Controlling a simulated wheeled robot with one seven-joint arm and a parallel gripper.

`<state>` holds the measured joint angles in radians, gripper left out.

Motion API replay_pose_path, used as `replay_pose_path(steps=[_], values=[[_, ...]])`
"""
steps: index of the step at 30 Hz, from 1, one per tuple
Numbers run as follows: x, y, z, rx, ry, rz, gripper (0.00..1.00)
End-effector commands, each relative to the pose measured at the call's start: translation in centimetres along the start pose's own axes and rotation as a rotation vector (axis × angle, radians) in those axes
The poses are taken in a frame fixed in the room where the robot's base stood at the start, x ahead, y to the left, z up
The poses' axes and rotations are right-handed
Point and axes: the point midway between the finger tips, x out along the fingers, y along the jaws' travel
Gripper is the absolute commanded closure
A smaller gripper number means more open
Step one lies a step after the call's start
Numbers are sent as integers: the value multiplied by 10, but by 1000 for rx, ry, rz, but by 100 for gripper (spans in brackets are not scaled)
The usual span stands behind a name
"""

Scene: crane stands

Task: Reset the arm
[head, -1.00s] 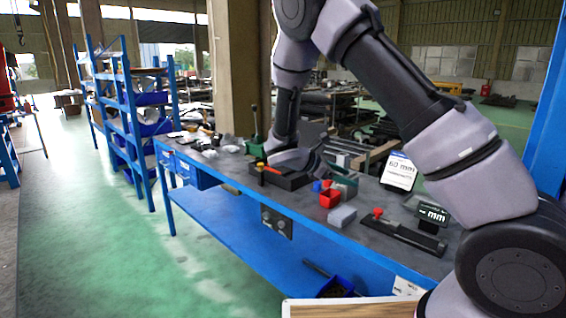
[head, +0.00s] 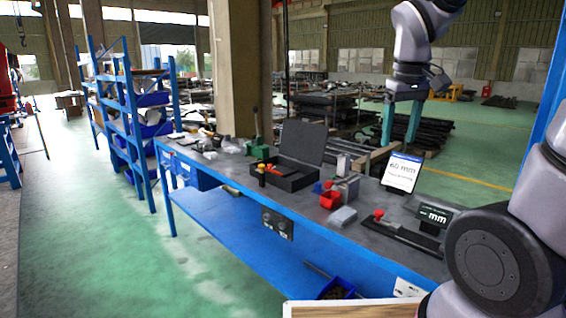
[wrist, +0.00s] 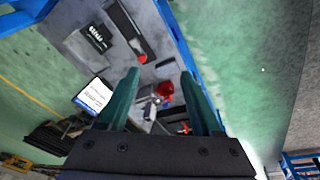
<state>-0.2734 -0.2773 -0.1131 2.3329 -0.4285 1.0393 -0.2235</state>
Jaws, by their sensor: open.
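My gripper (head: 402,122) hangs in the air in the head view, above and behind the right part of the workbench (head: 350,255). Its two teal fingers point down and stand apart, with nothing between them. In the wrist view my gripper (wrist: 160,98) also shows open and empty, with the bench well beyond the fingertips. The arm is raised clear of the bench top.
On the bench are an open black case (head: 290,180), a red bin (head: 330,199), a grey block (head: 343,217), a white sign (head: 402,172), a small black display (head: 435,216) and a black slide with a red knob (head: 378,214). A blue shelf rack (head: 128,125) stands left.

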Motion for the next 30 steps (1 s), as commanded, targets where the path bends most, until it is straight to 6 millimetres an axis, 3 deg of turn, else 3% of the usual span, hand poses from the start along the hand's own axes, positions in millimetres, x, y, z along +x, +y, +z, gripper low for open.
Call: replay_pose_path(steps=[6, 12, 18, 30], values=[[-46, -5, 29, 279, 183, -124, 34], [-75, -13, 48, 477, 320, -216, 34], [-86, -18, 56, 566, 383, -261, 34], [-87, -19, 57, 575, 388, -265, 34]])
